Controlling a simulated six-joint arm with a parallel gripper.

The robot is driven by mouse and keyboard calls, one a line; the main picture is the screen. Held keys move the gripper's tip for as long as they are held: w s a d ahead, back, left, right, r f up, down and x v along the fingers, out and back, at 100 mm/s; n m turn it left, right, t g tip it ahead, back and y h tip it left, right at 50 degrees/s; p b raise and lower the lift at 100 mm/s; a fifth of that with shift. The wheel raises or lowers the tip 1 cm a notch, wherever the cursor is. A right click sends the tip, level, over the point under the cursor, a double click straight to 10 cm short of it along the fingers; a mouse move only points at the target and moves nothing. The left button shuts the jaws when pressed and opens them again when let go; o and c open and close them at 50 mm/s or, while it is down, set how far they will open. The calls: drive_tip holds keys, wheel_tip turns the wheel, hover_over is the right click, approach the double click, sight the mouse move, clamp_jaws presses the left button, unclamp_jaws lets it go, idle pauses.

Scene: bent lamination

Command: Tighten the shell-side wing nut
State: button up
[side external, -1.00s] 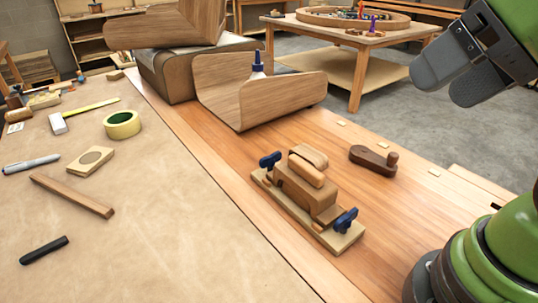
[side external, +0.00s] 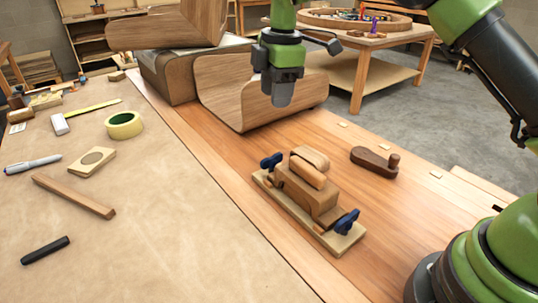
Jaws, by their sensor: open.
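The clamping jig (side external: 306,190) sits on the wooden bench, with a small bent wooden piece held on its pale base. One blue wing nut (side external: 271,161) is at its far left end, the end nearer the large curved wooden shell (side external: 225,85). Another blue wing nut (side external: 347,222) is at its near right end. My gripper (side external: 282,103) points down in front of the shell, above and behind the jig. It is open, empty and apart from both nuts; its fingers overlap from this side.
A dark wooden piece with a knob (side external: 374,162) lies right of the jig. Tape (side external: 123,125), a wooden strip (side external: 74,197) and a black marker (side external: 45,250) lie on the left covering. The bench right of the jig is mostly clear.

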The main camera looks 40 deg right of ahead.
sight(269, 157)
drive_tip(key=f+n, duration=0.1)
drive_tip(key=f, duration=0.4)
drive_tip(key=w+f+n, duration=0.1)
drive_tip(key=f, duration=0.5)
drive_tip(key=f+n+g, duration=0.1)
drive_tip(key=f, duration=0.4)
drive_tip(key=shift+w+a+f, duration=0.1)
drive_tip(key=shift+w+f, duration=0.15)
drive_tip(key=shift+w, duration=0.15)
drive_tip(key=shift+c, duration=0.2)
drive_tip(key=c, duration=0.8)
drive_tip(key=shift+o, duration=0.2)
